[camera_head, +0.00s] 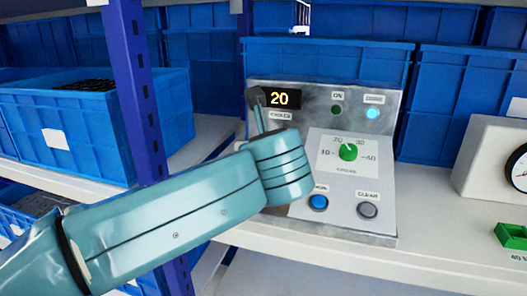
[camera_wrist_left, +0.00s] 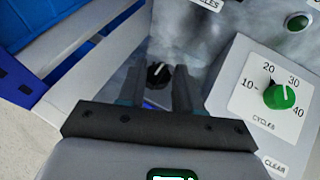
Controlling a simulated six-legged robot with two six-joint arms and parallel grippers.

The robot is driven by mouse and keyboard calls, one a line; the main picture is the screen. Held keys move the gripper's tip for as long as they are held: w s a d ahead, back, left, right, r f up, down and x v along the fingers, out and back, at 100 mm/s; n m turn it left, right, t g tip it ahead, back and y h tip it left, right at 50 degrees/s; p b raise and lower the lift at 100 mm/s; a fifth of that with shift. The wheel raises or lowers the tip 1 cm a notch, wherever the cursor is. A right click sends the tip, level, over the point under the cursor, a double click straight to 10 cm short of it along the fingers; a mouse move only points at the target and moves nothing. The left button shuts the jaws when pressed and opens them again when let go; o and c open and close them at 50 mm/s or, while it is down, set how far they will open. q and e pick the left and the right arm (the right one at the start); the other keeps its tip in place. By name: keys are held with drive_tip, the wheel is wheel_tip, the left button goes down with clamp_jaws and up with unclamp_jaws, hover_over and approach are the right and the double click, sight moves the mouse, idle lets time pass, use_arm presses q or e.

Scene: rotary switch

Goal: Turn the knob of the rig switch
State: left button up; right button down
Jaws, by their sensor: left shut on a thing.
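The metal control panel (camera_head: 330,98) stands on the shelf. Its black knob (camera_wrist_left: 158,75), with a small white pointer mark, shows between my left gripper's (camera_wrist_left: 160,86) fingers in the wrist view, and the gripper is shut on it. In the head view my left arm covers that knob and the fingertips. A green knob (camera_head: 348,152) on a white dial marked 10 to 40 sits to the right, apart from my gripper; it also shows in the wrist view (camera_wrist_left: 279,96). Its pointer lies between 20 and 30. My right gripper is not in view.
The display (camera_head: 280,98) reads 20. A lit cyan lamp (camera_head: 372,113), a dark green lamp (camera_head: 337,109), a blue button (camera_head: 318,202) and a grey button (camera_head: 367,210) are on the panel. Blue crates (camera_head: 75,125) and a purple post (camera_head: 133,80) flank it. A white gauge box (camera_head: 490,150) stands right.

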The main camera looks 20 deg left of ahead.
use_arm(q)
drive_tip(key=o, duration=0.8)
drive_tip(key=shift+s+a, duration=0.1)
drive_tip(key=shift+a, duration=0.25)
drive_tip(key=shift+d, duration=0.2)
drive_tip(key=v, duration=1.6)
drive_tip(key=shift+d+r+p, duration=0.1)
drive_tip(key=shift+d+p, duration=0.05)
drive_tip(key=shift+p, duration=0.15)
